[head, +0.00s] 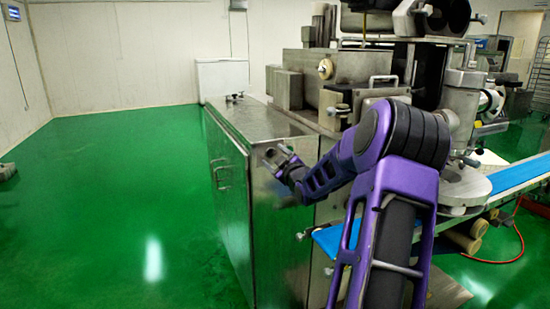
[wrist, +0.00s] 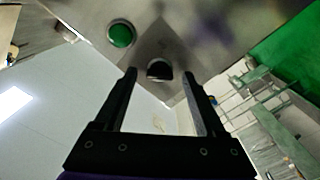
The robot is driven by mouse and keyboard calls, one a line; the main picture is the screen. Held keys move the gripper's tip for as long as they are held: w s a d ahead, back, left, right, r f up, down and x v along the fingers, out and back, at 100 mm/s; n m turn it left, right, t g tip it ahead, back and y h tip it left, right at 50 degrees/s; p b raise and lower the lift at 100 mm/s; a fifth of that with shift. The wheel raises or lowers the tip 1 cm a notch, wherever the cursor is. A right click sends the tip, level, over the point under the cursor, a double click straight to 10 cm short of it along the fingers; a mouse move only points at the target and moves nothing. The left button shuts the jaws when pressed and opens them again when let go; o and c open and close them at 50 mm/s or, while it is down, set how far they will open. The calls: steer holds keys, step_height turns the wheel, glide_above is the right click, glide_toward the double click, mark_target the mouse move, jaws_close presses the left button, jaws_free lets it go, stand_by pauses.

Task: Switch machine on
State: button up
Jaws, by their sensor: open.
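The encrusting machine (head: 350,97) is a steel body with a cabinet, in the right half of the head view. My gripper (head: 272,158) is at the cabinet's near side, below its top edge. In the wrist view my gripper (wrist: 159,74) is open, with two black fingers apart. A round green button (wrist: 121,34) sits on a steel panel (wrist: 160,35), up and left of the left fingertip. A dark knob or button (wrist: 159,70) shows between the fingertips. I cannot tell whether the fingers touch it. Neither control can be made out in the head view.
A blue conveyor belt (head: 515,173) extends to the right of the machine. A red hose (head: 500,258) lies on the floor below it. Small fittings (head: 235,97) stand on the cabinet top.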

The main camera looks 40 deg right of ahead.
jaws_close()
steer(key=shift+m, duration=0.3)
steer(key=m+p, duration=0.1)
steer(key=m, duration=0.3)
steer(key=shift+m, duration=0.3)
steer(key=m+p, duration=0.1)
steer(key=m, duration=0.3)
steer(key=shift+m+p, duration=0.3)
steer(key=shift+p, duration=0.05)
steer(key=m+p, duration=0.1)
steer(key=m, duration=0.3)
steer(key=shift+r+p, duration=0.1)
steer(key=shift+p, duration=0.25)
steer(key=shift+m+p, duration=0.75)
steer(key=shift+m, duration=1.35)
